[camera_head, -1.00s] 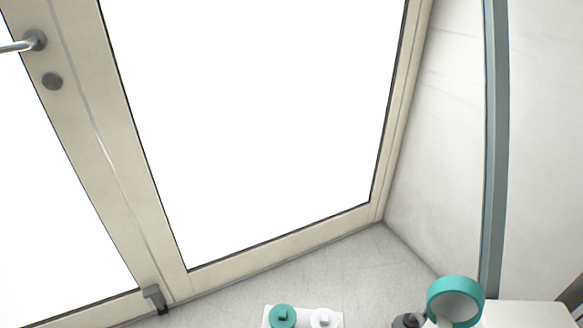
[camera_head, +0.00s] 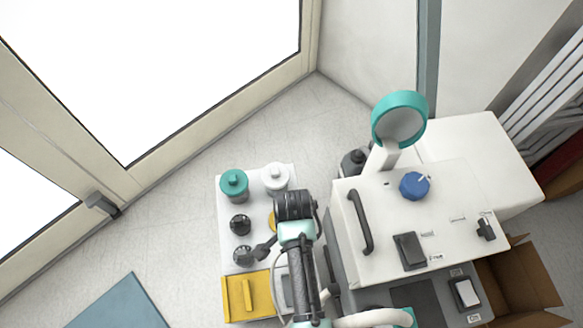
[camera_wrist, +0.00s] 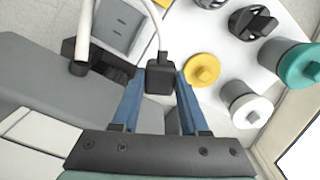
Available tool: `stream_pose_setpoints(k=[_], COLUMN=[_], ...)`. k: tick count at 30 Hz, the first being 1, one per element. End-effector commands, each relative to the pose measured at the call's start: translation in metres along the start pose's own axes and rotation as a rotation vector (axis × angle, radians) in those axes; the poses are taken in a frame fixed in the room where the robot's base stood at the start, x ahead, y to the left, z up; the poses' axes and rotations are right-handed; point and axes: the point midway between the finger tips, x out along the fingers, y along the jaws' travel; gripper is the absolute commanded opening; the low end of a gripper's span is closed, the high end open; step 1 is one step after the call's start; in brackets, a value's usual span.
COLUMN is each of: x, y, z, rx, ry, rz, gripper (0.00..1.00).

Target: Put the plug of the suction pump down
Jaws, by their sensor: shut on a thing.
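My gripper (camera_wrist: 160,82) is shut on a black plug (camera_wrist: 160,74), held between its two blue fingers. A pale cable rises from the plug and arches to the upper left in the wrist view. In the head view my arm stands between a white board (camera_head: 256,211) and a white machine (camera_head: 390,215); the plug and fingertips cannot be made out there. In the wrist view the plug is beside a yellow knob (camera_wrist: 202,70), apart from it. I cannot tell which unit is the suction pump.
A teal ring (camera_head: 400,118) stands above the machine. An open cardboard box (camera_head: 520,283) lies at right.

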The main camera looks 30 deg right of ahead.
Motion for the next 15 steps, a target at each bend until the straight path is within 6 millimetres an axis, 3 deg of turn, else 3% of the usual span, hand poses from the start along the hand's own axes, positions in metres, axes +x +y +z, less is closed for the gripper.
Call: stream_pose_setpoints(k=[5,12,15], x=[0.007,0.052,0.062], y=[-0.002,-0.001,-0.002], z=[-0.001,-0.001,-0.001], rx=[0.064,0.066,0.065], ry=[0.000,0.000,0.000], rz=[0.001,0.002,0.000], gripper=[0.00,0.00,0.00])
